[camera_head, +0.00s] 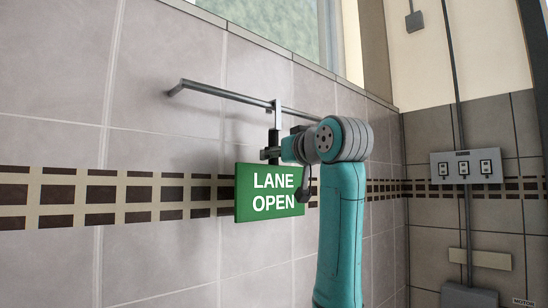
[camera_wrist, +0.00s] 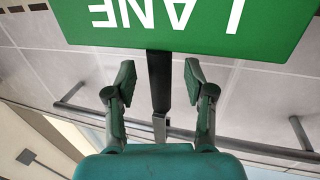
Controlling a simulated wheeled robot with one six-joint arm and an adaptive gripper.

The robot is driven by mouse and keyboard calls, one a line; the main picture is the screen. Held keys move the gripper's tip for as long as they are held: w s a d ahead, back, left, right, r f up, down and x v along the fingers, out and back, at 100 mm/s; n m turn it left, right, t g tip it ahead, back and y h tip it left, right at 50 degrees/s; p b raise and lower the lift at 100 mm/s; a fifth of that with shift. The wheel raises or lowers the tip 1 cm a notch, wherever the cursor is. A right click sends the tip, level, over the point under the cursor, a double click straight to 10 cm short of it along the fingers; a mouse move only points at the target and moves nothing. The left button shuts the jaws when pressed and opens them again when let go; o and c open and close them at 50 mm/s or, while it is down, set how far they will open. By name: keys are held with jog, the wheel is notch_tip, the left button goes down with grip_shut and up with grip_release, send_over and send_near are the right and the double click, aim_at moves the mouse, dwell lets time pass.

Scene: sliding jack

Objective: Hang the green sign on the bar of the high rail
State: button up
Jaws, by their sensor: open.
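The green sign (camera_head: 270,208) reads LANE OPEN and hangs upright in front of the tiled wall. Its stem (camera_head: 277,122) runs up from the sign to the bar of the high rail (camera_head: 225,94), where a hook appears to sit over the bar. My gripper (camera_head: 271,153) is just above the sign, at the stem. In the wrist view, which is upside down, the sign (camera_wrist: 180,28) is at the top. The open fingers (camera_wrist: 160,85) stand on either side of the dark stem (camera_wrist: 160,82), with gaps showing. The rail (camera_wrist: 240,142) crosses lower down.
The rail is held off the wall by end brackets (camera_head: 174,92). A window (camera_head: 270,25) is above. A switch panel (camera_head: 466,166) is on the right wall, with a pipe (camera_head: 456,100) beside it. The wall left of the sign is clear.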

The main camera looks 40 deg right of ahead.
jog(key=v, duration=0.9)
jog(key=shift+s, duration=0.35)
jog(key=shift+a, duration=0.1)
